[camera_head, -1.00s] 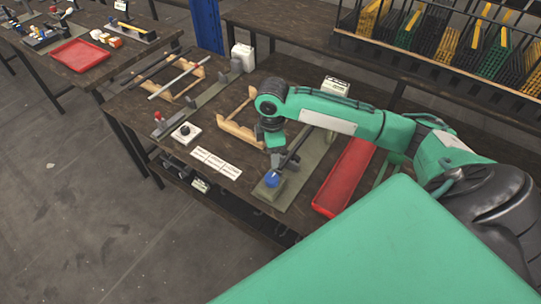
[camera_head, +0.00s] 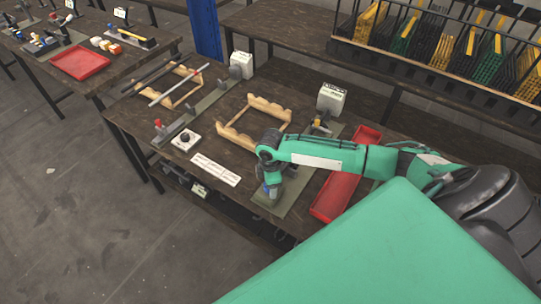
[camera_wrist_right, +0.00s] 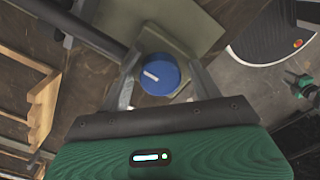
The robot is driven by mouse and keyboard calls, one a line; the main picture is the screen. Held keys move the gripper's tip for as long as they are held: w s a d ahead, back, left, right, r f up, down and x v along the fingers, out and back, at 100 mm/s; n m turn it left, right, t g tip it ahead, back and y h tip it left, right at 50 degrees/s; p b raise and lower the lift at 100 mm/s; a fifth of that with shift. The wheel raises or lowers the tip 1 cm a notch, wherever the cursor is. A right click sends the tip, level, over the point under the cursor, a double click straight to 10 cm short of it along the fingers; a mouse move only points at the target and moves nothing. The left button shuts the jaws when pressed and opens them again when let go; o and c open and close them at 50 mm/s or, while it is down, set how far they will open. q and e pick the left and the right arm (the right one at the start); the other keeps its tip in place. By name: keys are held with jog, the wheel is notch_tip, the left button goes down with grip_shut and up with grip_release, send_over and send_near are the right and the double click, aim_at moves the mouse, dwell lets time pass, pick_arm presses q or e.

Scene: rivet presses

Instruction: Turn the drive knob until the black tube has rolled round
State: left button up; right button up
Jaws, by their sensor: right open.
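The round blue drive knob (camera_wrist_right: 159,75) with a white mark sits on a grey-green base plate (camera_wrist_right: 205,25) in the right wrist view. My right gripper (camera_wrist_right: 163,66) is open, with one finger on each side of the knob; I cannot tell whether they touch it. In the head view my right gripper (camera_head: 271,188) points down over the near end of the base plate (camera_head: 293,186) and hides most of the knob. A black tube (camera_wrist_right: 72,24) runs up to the left of the knob in the wrist view. My arm largely hides it in the head view. My left gripper is not in view.
A red tray (camera_head: 340,186) lies right of the base plate. A wooden rack (camera_head: 232,137) stands to its left. Farther left are another rack with rods (camera_head: 172,90), a black dial on a white plate (camera_head: 186,139) and white label cards (camera_head: 215,169).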

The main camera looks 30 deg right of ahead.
jog(key=c, duration=1)
jog(key=shift+n, duration=0.4)
jog(key=shift+r+n+p, duration=0.1)
jog(key=shift+n+p, duration=0.6)
jog(key=shift+n, duration=0.3)
jog(key=n+p, duration=0.1)
jog(key=n, duration=0.2)
jog(key=shift+n, duration=0.3)
jog(key=n, duration=0.3)
jog(key=shift+n+p, duration=0.3)
jog(key=shift+n, duration=1.9)
